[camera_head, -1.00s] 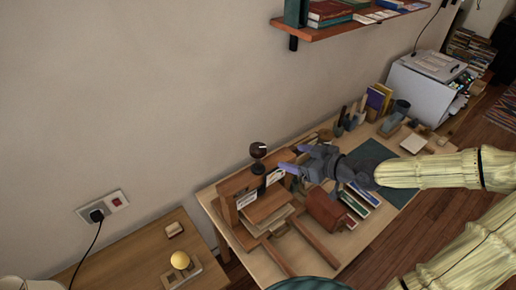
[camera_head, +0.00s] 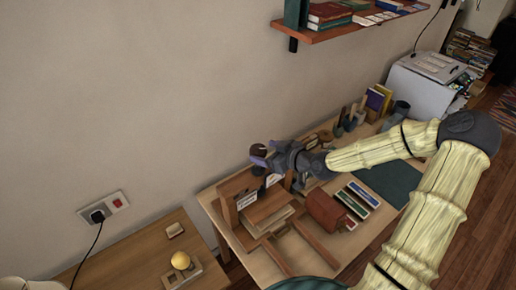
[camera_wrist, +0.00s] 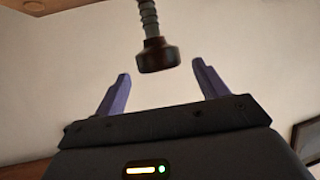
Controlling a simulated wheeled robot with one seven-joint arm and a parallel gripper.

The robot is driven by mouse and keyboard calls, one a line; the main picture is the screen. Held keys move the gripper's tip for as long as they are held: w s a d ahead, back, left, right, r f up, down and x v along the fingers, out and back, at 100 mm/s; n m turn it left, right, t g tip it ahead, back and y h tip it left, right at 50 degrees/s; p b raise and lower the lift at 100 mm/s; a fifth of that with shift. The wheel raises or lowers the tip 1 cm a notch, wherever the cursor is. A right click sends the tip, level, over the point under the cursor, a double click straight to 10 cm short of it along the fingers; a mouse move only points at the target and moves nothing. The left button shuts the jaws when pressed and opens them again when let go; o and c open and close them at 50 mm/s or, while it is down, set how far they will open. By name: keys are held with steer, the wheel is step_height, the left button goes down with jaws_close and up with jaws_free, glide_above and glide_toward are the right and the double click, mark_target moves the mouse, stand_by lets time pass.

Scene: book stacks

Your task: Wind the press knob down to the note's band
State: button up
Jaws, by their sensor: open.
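The wooden press (camera_head: 228,205) stands on the desk's left end. My gripper (camera_wrist: 160,72) is open, and no contact with the knob shows. White note labels (camera_head: 246,200) are on the press front, beside a dark upright strip (camera_head: 262,191). Their writing and any band are too small to read.
A shelf (camera_head: 335,32) hangs on the wall above. The green mat (camera_head: 390,183) is clear.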

mark_target(260, 150)
steer(key=p+x, duration=0.1)
steer(key=x, duration=0.3)
steer(key=shift+c, duration=0.3)
steer(key=c, duration=0.9)
steer(key=shift+f+m+t+h+b, duration=0.1)
steer(key=shift+m+t+h+b, duration=0.25)
steer(key=shift+b, duration=0.45)
